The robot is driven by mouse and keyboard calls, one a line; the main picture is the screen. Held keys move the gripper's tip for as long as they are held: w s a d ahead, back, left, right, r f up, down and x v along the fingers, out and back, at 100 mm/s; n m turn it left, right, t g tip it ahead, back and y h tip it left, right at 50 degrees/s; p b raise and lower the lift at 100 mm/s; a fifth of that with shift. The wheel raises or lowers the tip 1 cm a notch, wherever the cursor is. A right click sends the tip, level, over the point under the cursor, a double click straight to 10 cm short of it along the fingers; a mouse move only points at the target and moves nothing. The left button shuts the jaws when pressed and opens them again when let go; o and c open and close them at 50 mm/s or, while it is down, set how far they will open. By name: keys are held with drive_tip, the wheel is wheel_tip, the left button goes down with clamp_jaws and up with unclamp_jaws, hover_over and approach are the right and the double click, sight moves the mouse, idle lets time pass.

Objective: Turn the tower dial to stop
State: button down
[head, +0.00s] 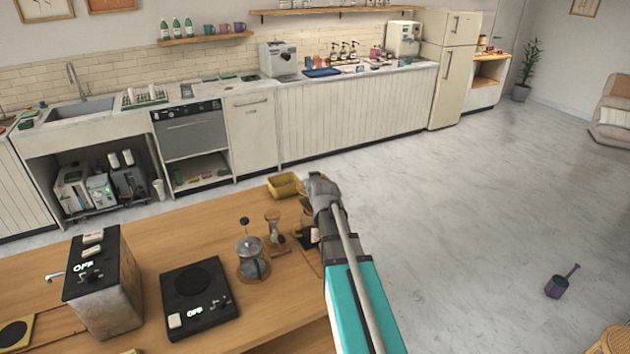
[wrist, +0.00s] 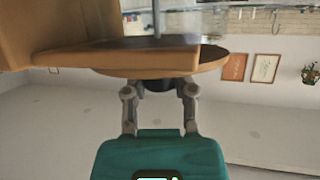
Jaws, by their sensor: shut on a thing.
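The tower (head: 118,300), a metal box with a black top, stands at the left of the wooden counter. Its lit display reads OFF. A small dark dial (head: 91,277) shows on its top beside the display; its exact pointing is too small to tell. My gripper (head: 320,188) is far to the right of the tower, over the counter's right end. In the wrist view my gripper (wrist: 159,91) is shut on a dark piece (wrist: 158,85) just beneath a round wooden disc (wrist: 120,72). I cannot tell what this thing is. The tower is not recognisable in the wrist view.
A black hot plate (head: 183,304), its display also reading OFF, sits between the tower and a glass press (head: 249,262). A small glass vessel (head: 273,226) and a yellow container (head: 283,186) stand near my gripper. Bare counter (head: 180,240) lies behind the hot plate.

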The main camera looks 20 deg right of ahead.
drive_tip(key=shift+s+f+n+y, duration=0.1)
drive_tip(key=shift+s+n+y, duration=0.05)
drive_tip(key=shift+n+y, duration=0.4)
idle(0.4)
drive_tip(key=shift+c, duration=2)
unclamp_jaws()
drive_tip(key=shift+s, duration=0.1)
